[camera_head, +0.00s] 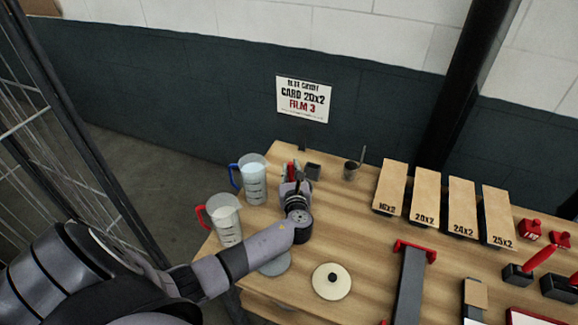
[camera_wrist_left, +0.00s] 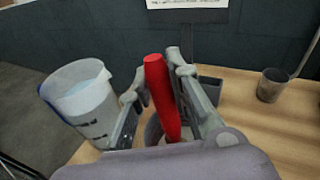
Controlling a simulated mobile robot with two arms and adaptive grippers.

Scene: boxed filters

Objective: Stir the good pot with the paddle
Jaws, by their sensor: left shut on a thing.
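My left gripper (camera_head: 293,172) is over the back left of the wooden table. In the left wrist view the gripper (camera_wrist_left: 160,85) is shut on a red upright handle (camera_wrist_left: 160,95), likely the paddle's. The handle's lower end is hidden; a grey round rim (camera_wrist_left: 152,130) shows beside it, behind my fingers. A clear jug with a blue handle (camera_head: 252,180) and pale contents stands left of the gripper; it also shows in the left wrist view (camera_wrist_left: 82,100). A jug with a red handle (camera_head: 226,222) stands nearer. I cannot tell which vessel is the good pot. My right gripper is not in view.
A dark cup with a thin rod (camera_head: 350,172) and a small grey box (camera_head: 313,171) stand to the right. A cream lid (camera_head: 332,283) and a grey disc (camera_head: 275,265) lie in front. Several labelled boards (camera_head: 425,195) lie further right. A sign (camera_head: 303,99) hangs behind.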

